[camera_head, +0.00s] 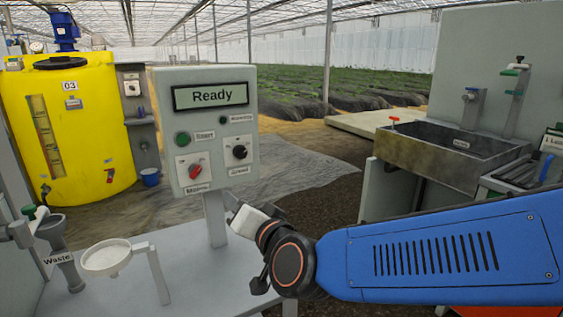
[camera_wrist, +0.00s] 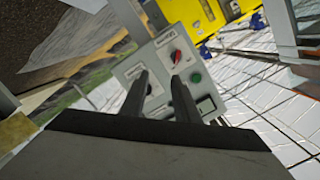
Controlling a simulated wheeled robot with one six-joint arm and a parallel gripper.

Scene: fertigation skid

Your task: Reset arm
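My arm, with a blue link, reaches in from the right in the head view, and its wrist end is just in front of and below the control panel (camera_head: 207,150). My gripper (camera_wrist: 160,80) shows in the wrist view as two dark fingers set apart, with nothing visible between them. The panel (camera_wrist: 160,62) appears tilted beyond the fingers, and they overlap part of it in the picture. Its display (camera_head: 211,96) reads "Ready". A green button (camera_head: 183,139), a red knob (camera_head: 195,172) and a black knob (camera_head: 240,152) are on its face. I cannot tell whether the fingers touch it.
A bench (camera_head: 190,265) carries the panel's post, a white round dish on a stand (camera_head: 106,257) and a funnel labelled "Waste" (camera_head: 57,240). A sink (camera_head: 450,150) is at right.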

